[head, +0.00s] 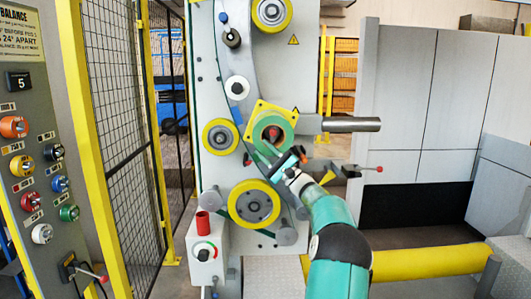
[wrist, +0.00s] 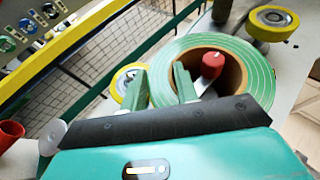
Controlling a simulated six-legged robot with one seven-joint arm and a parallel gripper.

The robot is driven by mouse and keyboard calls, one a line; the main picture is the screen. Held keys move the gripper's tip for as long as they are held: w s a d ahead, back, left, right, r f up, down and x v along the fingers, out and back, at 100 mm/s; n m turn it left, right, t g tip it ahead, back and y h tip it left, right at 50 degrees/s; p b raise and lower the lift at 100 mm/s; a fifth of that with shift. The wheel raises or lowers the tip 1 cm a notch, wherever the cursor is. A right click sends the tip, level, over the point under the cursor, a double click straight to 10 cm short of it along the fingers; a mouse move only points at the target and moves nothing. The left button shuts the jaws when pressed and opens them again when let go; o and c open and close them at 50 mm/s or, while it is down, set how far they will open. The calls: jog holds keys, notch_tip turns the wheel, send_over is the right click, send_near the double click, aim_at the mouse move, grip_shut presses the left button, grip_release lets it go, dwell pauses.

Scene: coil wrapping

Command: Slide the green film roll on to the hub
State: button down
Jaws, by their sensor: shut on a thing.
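The green film roll (head: 284,124) is near the middle of the machine face in the head view, in front of a yellow square plate (head: 258,106). In the wrist view the roll (wrist: 262,80) shows pale green rings and a brown core. A red-capped part (wrist: 213,64), seemingly the hub's end, shows within the core opening. I cannot tell how far the roll is over it. My gripper (head: 272,150) is at the roll's lower edge. In the wrist view, my gripper (wrist: 160,76) has one finger outside the roll and one at its core, shut on the roll's wall.
Yellow-rimmed rollers (head: 220,136) and (head: 254,204) sit close left and below. A grey bar (head: 340,124) juts right from the machine. A lever with a red knob (head: 379,169) is right of my gripper. A control panel (head: 40,150) stands far left.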

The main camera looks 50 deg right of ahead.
jog(key=shift+w+d+r, duration=0.15)
jog(key=shift+w+d, duration=0.55)
jog(key=shift+d, duration=0.05)
dwell(0.3)
jog(key=shift+s, duration=0.1)
